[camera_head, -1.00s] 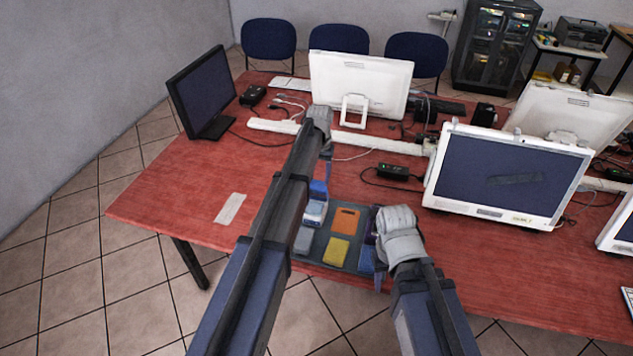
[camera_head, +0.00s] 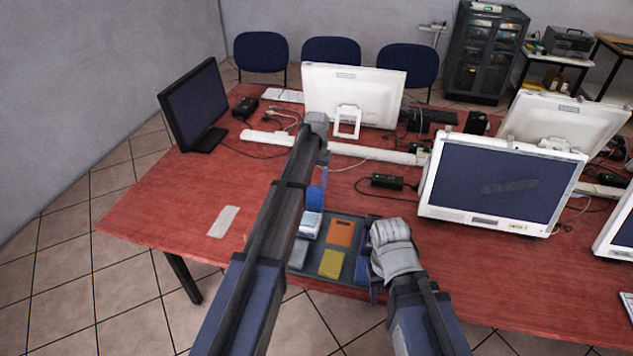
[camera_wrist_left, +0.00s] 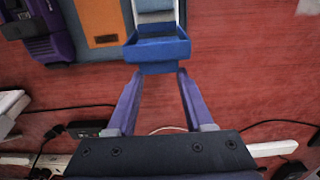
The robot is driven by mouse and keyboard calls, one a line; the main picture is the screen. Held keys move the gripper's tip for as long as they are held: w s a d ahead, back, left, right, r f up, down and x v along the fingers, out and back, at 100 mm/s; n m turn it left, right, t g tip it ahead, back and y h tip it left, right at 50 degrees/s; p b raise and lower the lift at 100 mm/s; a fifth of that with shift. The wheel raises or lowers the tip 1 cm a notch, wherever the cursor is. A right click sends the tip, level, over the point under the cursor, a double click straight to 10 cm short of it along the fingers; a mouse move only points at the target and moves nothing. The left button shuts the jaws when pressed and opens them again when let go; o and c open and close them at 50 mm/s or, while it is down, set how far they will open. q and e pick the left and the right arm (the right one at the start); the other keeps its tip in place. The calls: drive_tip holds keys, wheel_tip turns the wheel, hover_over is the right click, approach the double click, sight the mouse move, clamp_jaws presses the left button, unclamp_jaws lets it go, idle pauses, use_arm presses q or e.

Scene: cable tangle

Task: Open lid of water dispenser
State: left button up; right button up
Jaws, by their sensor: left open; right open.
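A small white-and-blue object (camera_head: 311,225), which I take for the water dispenser, stands on a dark grey tray (camera_head: 350,281) at the table's near edge. In the left wrist view its blue part (camera_wrist_left: 157,48) juts out in front of its white body (camera_wrist_left: 155,8). My left gripper (camera_head: 321,180) points down behind it. In the left wrist view its two purple fingers are apart, with their tips (camera_wrist_left: 160,76) at the blue part's near edge; contact is unclear. My right gripper (camera_head: 372,262) is low at the tray's right side, its fingers partly hidden by its wrist.
The tray also holds an orange piece (camera_head: 341,233) and a yellow piece (camera_head: 331,264). A white monitor (camera_head: 354,92), a black monitor (camera_head: 194,100), cables and a white power strip (camera_head: 372,154) lie beyond. The red table's left part is mostly clear.

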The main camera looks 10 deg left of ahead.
use_arm(q)
drive_tip(key=o, duration=0.5)
drive_tip(key=shift+c, duration=0.2)
drive_tip(key=shift+r, duration=0.1)
wheel_tip(320, 180, up, 8)
drive_tip(key=p, duration=0.7)
drive_tip(key=shift+p, duration=0.4)
drive_tip(key=shift+f, duration=0.2)
